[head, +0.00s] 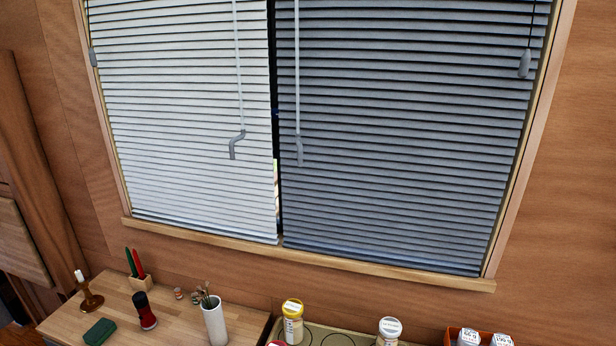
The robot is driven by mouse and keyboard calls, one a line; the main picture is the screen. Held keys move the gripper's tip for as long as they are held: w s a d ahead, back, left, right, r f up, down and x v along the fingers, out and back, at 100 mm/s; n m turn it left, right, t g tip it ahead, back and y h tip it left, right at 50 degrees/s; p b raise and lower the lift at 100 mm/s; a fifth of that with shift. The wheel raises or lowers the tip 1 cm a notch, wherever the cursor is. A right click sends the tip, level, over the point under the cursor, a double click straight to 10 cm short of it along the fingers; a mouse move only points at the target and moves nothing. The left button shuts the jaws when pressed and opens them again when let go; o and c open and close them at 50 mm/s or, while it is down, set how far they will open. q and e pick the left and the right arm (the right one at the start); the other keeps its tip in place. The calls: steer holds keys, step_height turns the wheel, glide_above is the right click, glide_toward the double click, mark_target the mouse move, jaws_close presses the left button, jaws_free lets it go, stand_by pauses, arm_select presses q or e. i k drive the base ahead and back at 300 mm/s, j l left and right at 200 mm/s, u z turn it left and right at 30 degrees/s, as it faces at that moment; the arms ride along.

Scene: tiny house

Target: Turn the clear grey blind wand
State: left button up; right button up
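Two thin pale grey wands hang in front of the window, near the gap between its two blinds. The left wand (238,75) hangs before the white blind (170,110) and ends in a bent grey crank handle (236,145). The right wand (297,75) hangs before the blue-grey blind (410,130) and ends in a straighter grey handle (299,150). I cannot tell from colour alone which one is the clear grey wand. Both blinds are lowered with their slats looking mostly closed. Neither of my grippers is in view.
A wooden sill (330,262) runs under the window. A grey cord tassel (525,64) hangs at right.

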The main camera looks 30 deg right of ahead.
mark_target(299, 145)
steer(key=i+j+z, duration=0.1)
steer(key=z, duration=0.25)
steer(key=j+z, duration=0.4)
steer(key=i+j+z, duration=0.1)
steer(key=z, duration=0.25)
steer(key=j, duration=0.1)
